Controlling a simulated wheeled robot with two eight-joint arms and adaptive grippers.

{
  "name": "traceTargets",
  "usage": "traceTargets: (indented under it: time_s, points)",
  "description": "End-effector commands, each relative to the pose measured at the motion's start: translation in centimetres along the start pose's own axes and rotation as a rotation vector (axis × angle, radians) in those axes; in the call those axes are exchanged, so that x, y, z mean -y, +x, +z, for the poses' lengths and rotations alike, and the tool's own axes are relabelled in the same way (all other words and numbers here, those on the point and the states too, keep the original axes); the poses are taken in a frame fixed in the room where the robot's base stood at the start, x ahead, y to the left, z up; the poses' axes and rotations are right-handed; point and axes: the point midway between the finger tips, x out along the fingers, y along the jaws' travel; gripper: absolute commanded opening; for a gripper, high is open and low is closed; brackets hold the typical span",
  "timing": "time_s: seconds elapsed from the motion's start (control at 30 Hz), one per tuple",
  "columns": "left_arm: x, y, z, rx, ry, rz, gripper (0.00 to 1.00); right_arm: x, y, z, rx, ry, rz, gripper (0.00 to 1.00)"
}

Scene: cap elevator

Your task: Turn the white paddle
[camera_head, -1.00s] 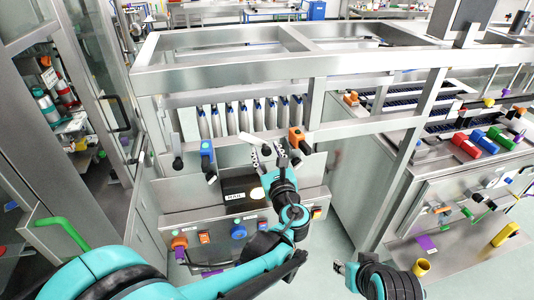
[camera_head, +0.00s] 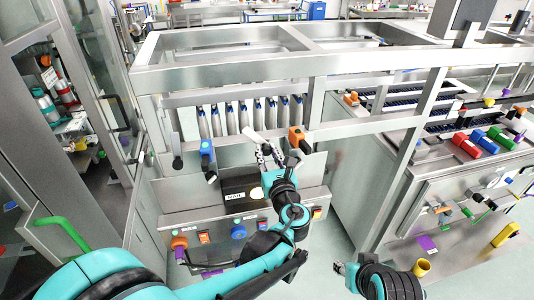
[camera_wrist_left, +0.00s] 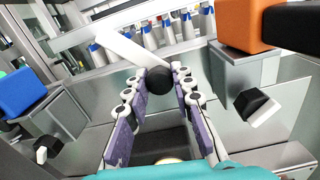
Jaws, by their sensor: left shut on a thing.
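The white paddle (camera_head: 254,136) is a flat white bar on the front of the steel machine, between a blue and an orange handle. It lies tilted, its free end up and to the left. In the left wrist view the white paddle (camera_wrist_left: 130,47) slants down to a round black hub (camera_wrist_left: 158,80). My left gripper (camera_head: 269,154) is at the paddle's lower end. In the wrist view its padded fingers (camera_wrist_left: 159,85) are shut on the black hub, one on each side. My right gripper (camera_head: 340,267) is low at the right, away from the paddle; its jaws are unclear.
The blue handle (camera_head: 207,149) is left of the paddle and the orange handle (camera_head: 297,137) close on its right. A black labelled box (camera_head: 241,189) and a button panel (camera_head: 220,233) are below. A steel frame rail (camera_head: 250,75) runs above. Open floor lies at lower right.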

Motion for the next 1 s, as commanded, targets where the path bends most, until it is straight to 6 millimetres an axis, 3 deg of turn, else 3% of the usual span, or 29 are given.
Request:
traceTargets:
  time_s: [0.6, 1.0]
  points:
    - [-0.06, 0.04, 0.02, 0.000, 0.559, 0.000, 0.00, 0.00, 0.51, 0.37, 0.000, 0.000, 0.000, 0.40]
    - [-0.08, 0.03, 0.05, 0.000, 0.771, 0.000, 0.00, 0.00, 0.63, 0.45, 0.000, 0.000, 0.000, 0.40]
